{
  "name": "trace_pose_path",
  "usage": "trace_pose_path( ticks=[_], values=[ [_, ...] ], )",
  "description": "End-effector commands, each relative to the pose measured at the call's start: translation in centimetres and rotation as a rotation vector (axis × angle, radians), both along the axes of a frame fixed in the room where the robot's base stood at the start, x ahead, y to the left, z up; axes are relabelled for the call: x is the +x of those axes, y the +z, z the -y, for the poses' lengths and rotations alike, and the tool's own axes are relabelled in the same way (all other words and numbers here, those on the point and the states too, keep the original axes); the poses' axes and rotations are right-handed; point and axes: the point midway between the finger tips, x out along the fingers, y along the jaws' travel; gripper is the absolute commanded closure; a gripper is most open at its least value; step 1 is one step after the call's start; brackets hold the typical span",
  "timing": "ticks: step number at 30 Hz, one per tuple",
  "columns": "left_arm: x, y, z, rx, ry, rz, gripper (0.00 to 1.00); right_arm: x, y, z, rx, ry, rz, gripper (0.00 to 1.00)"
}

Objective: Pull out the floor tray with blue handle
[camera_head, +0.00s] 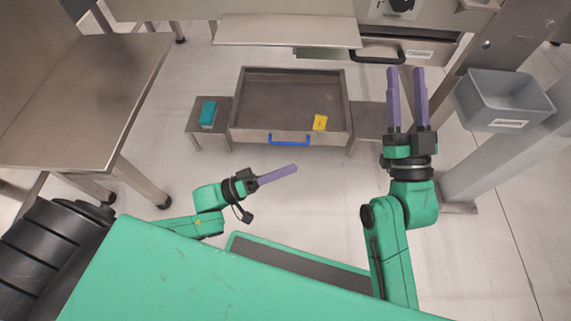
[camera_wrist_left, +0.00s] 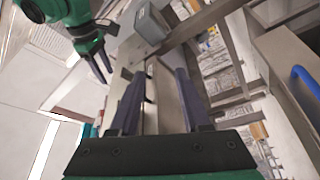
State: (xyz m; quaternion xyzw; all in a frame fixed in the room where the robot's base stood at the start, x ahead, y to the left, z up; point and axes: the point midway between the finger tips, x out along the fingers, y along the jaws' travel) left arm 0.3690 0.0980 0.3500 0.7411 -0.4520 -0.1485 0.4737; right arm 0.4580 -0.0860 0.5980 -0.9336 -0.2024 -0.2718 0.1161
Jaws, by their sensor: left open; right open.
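The floor tray (camera_head: 290,76) is a grey metal tray low near the floor in the head view, with a blue handle (camera_head: 289,140) on its front face. The blue handle also shows at the right edge of the left wrist view (camera_wrist_left: 305,84). A yellow item lies inside the tray near its front right. My left gripper (camera_head: 296,168) is open and empty, in front of the tray and just below the handle in the picture, apart from it. My right gripper (camera_head: 406,70) is open and empty, right of the tray, its purple fingers pointing away from me.
A teal box (camera_head: 208,112) sits on a low side shelf left of the tray. A metal table (camera_head: 85,95) stands at the left. A grey bin (camera_head: 503,98) is at the right, and a black-handled drawer (camera_head: 378,57) at the back.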

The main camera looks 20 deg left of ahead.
Motion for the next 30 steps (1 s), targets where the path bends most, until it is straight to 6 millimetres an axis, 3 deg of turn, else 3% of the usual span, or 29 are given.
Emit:
trace_pose_path(
  ticks=[3, 9, 13, 21, 23, 25, 26, 28, 30],
  values=[
    [0.0, 0.7, 0.0, 0.001, 0.001, -0.001, 0.53, 0.1, -3.5, -0.5, -0.018, 0.014, -0.109, 0.50],
    [0.0, 1.2, 0.0, 0.001, 0.001, -0.002, 0.53, -0.1, -7.6, -0.9, -0.039, 0.029, -0.229, 0.50],
    [0.0, 1.3, 0.0, 0.001, 0.001, -0.002, 0.53, -0.2, -8.5, -1.0, -0.043, 0.032, -0.252, 0.50],
    [0.4, 0.9, -0.3, 0.007, 0.016, -0.008, 0.53, -0.1, -8.2, -0.9, -0.042, 0.030, -0.239, 0.50],
    [2.0, -0.4, -1.5, 0.034, 0.071, -0.032, 0.53, 0.3, -7.0, -0.7, -0.037, 0.023, -0.197, 0.50],
    [5.5, -3.4, -4.7, 0.094, 0.205, -0.101, 0.53, 1.0, -4.2, -0.2, -0.025, 0.009, -0.094, 0.50],
    [7.4, -5.3, -6.8, 0.127, 0.282, -0.151, 0.53, 1.3, -2.4, 0.1, -0.018, 0.001, -0.031, 0.50],
    [11.4, -10.7, -13.1, 0.198, 0.480, -0.328, 0.53, 0.9, 3.2, 1.1, 0.006, -0.024, 0.161, 0.50],
    [13.1, -16.1, -19.1, 0.222, 0.625, -0.563, 0.53, -1.2, 9.2, 2.3, 0.036, -0.051, 0.374, 0.50]
  ],
)
